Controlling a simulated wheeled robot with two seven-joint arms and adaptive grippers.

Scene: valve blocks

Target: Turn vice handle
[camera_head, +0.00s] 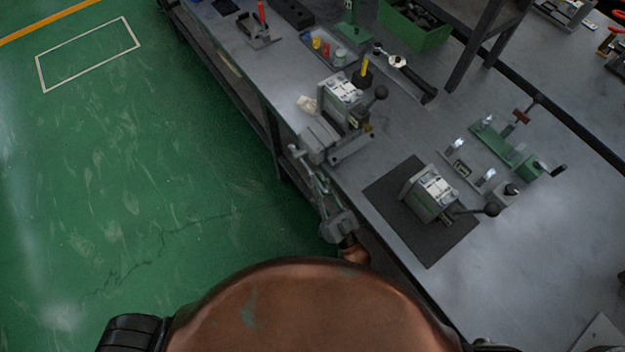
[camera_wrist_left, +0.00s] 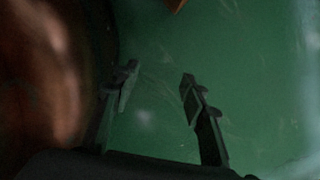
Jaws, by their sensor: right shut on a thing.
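A grey vice (camera_head: 318,142) stands at the bench's near-left edge. A valve block (camera_head: 341,92) with a black-knobbed lever sits in its jaws. The vice handle (camera_head: 294,150) is on the vice's near side, over the bench edge. It is small and partly covered by my right gripper (camera_head: 307,168). That gripper reaches up from below and is shut on the handle. My left gripper (camera_wrist_left: 156,86) shows only in the left wrist view. It is open and empty above the green floor, with its fingers well apart.
A second valve block (camera_head: 432,190) rests on a black mat (camera_head: 398,203) to the right. A green fixture (camera_head: 505,150), a ratchet wrench (camera_head: 410,76), a small-parts tray (camera_head: 328,46) and a green bin (camera_head: 416,28) lie beyond. Open floor (camera_head: 150,190) spreads left of the bench.

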